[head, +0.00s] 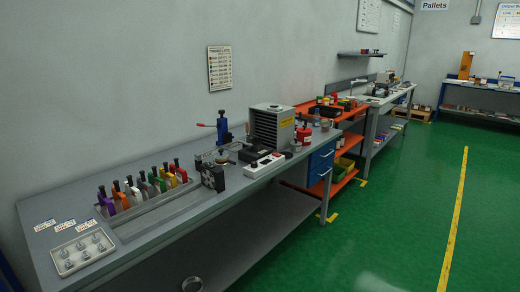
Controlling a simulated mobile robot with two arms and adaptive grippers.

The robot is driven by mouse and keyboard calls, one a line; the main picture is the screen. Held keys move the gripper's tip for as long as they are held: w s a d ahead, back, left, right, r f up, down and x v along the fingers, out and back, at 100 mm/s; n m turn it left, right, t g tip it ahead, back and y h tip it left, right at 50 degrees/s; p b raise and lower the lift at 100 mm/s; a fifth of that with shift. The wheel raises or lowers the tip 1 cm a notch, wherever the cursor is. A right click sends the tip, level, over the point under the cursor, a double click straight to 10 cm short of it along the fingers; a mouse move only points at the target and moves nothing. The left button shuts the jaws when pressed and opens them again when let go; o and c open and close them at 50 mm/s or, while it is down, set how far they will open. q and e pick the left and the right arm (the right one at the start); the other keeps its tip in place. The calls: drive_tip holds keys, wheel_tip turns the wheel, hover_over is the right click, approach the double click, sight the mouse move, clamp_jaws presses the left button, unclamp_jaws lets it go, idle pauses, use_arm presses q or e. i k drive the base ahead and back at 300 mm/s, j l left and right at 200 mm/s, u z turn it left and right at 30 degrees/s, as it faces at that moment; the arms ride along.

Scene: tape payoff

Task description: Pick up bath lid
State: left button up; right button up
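I cannot tell for sure which thing is the bath lid; nothing in the head view is clearly a lid at this size. Small cups and a red container (304,134) stand right of the box. Neither of my grippers is in view.
The long grey bench (180,213) carries a rack of coloured-handled tools (145,189), a white tray of small parts (82,252) and a blue press (222,128). An orange shelf unit (346,142) stands beyond. The green floor (390,225) at right is clear.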

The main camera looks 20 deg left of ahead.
sight(220, 155)
drive_tip(key=i+l+u, duration=0.1)
drive_tip(key=i+u, duration=0.3)
drive_tip(key=i+l+u, duration=0.25)
drive_tip(key=i+u, duration=0.2)
drive_tip(key=i+l+u, duration=0.4)
drive_tip(key=i+l, duration=0.05)
drive_tip(key=i, duration=0.05)
